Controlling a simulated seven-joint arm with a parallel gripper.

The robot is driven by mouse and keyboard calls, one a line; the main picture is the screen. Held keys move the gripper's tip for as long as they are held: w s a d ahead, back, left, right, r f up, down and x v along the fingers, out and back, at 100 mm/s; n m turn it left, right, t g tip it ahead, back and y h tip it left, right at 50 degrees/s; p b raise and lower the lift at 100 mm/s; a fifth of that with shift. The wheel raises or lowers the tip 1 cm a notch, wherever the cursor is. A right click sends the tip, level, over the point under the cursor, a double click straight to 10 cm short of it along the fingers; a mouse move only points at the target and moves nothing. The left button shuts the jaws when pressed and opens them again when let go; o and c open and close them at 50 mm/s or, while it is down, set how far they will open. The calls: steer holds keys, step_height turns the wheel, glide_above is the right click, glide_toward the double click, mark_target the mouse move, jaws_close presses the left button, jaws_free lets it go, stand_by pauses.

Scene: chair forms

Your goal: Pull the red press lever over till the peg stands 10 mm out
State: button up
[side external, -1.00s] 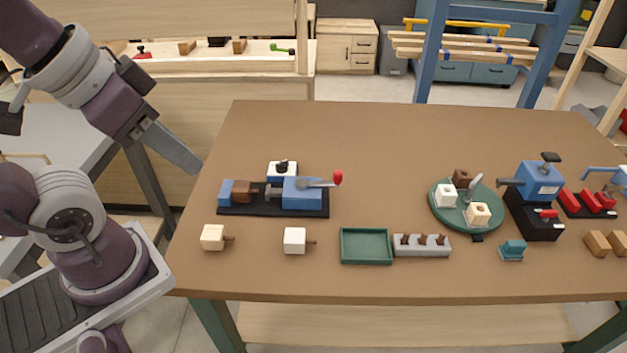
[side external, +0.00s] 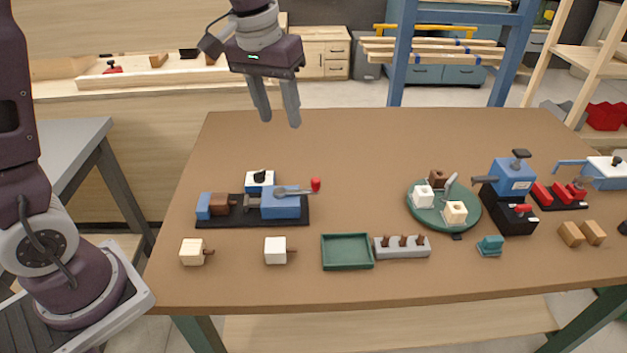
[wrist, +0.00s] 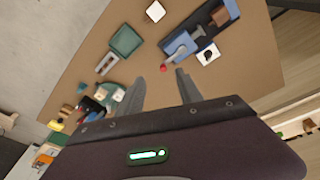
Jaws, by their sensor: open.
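The press lever is a grey arm with a red knob (side external: 315,186) at its right end, on top of a blue press body (side external: 281,206). The press stands on a black base (side external: 240,219) at the left of the table, with a brown block (side external: 219,204) between the ram and a blue end stop (side external: 203,206). A peg in that block cannot be made out. My gripper (side external: 280,122) is open and empty, high above the back of the table, apart from the lever. In the wrist view, the red knob (wrist: 163,68) shows just beyond the gap between my fingers (wrist: 159,76).
A white block with a black knob (side external: 260,180) sits behind the press. Two pale blocks with brown pegs (side external: 275,250) and a green tray (side external: 346,252) lie in front. A round green plate (side external: 466,216) and a second blue press (side external: 512,178) stand to the right. The table's back middle is clear.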

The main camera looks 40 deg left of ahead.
steer(key=n+g, duration=0.2)
glide_toward(316, 179)
steer(key=shift+s+f, duration=0.2)
steer(key=shift+s, duration=0.25)
steer(key=f, duration=0.6)
steer(key=w+f, duration=0.1)
steer(key=f, duration=0.2)
steer(key=shift+f, duration=0.4)
jaws_close()
